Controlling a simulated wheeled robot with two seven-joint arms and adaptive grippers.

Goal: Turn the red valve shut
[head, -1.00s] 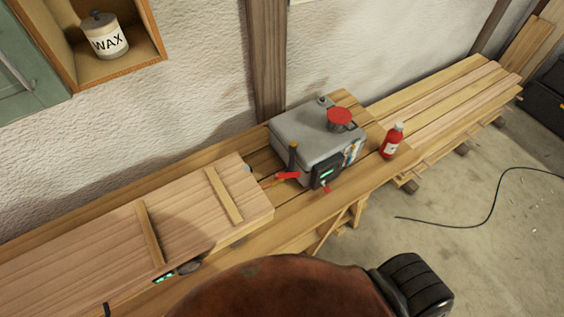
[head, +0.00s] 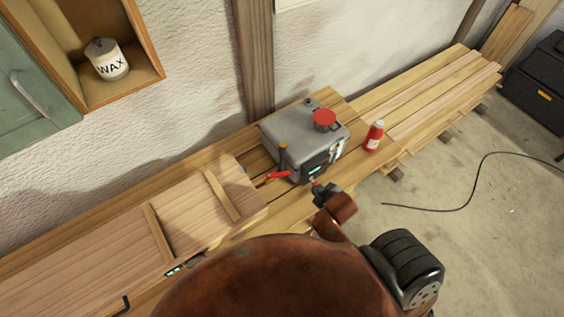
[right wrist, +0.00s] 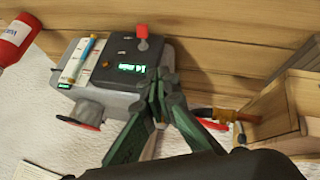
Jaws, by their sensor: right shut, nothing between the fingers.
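A grey metal box (head: 290,135) stands on the wooden bench, with a round red cap (head: 324,119) on top. The red valve (head: 278,175), a flat lever, sits at the box's left front corner by a dark upright post. In the head view my right gripper (head: 322,190) is in front of the box, right of the valve. My left gripper is out of view.
A long wooden chest (head: 185,225) with battens lies on the bench left of the box. A red bottle (head: 374,136) stands to its right, near stacked boards (head: 440,90). A small red knob (right wrist: 142,36) sits on the panel side. A cable (head: 440,209) lies on the floor.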

